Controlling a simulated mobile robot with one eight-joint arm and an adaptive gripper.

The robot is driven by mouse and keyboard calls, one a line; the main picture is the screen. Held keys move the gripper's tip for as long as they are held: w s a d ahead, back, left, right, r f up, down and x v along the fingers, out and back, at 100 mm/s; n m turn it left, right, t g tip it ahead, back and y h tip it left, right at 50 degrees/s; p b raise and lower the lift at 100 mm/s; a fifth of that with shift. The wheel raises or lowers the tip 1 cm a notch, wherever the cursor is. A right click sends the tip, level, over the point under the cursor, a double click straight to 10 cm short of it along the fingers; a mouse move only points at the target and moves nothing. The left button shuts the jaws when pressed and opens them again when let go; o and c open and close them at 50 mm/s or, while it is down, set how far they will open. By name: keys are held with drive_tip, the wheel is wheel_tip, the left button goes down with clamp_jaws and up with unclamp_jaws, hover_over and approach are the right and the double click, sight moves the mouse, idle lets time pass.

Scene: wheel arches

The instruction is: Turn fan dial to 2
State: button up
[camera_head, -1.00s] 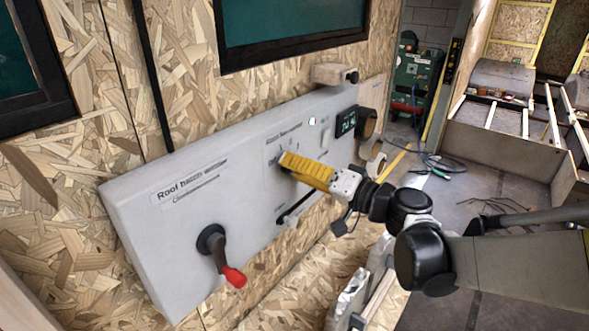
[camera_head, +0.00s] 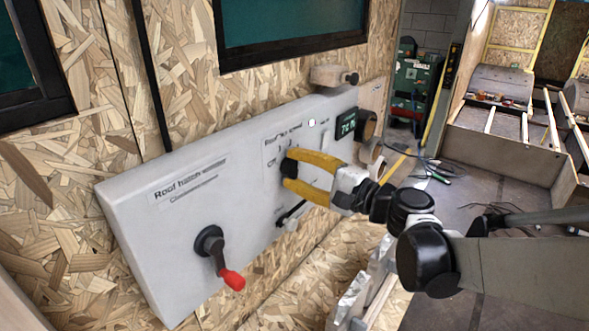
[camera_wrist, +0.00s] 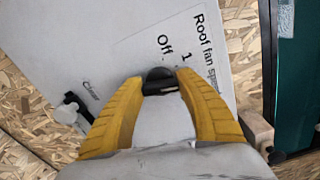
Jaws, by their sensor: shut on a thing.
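The fan dial (camera_head: 289,167) is a black knob on the grey panel (camera_head: 130,205), below a "Roof fan speed" label. My gripper (camera_head: 288,169) has its yellow fingers on either side of the dial and is shut on it. In the wrist view the dial (camera_wrist: 158,80) sits between the two fingertips (camera_wrist: 160,82). The label (camera_wrist: 190,55) shows "Off" and "1" beside it; the other marks are hidden or out of view. The fingers cover part of the dial, and I cannot read exactly where it points.
A black crank with a red handle (camera_head: 231,279) sticks out at the panel's lower left, under "Roof hatch". A small display (camera_head: 346,123) is at the panel's right end. A wooden block (camera_head: 330,75) juts from the wall above. A slider (camera_head: 291,212) lies below the dial.

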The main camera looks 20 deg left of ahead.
drive_tip(key=shift+m, duration=0.6)
drive_tip(key=o, duration=1.2)
drive_tip(key=v, duration=1.2)
drive_tip(key=shift+f, duration=0.1)
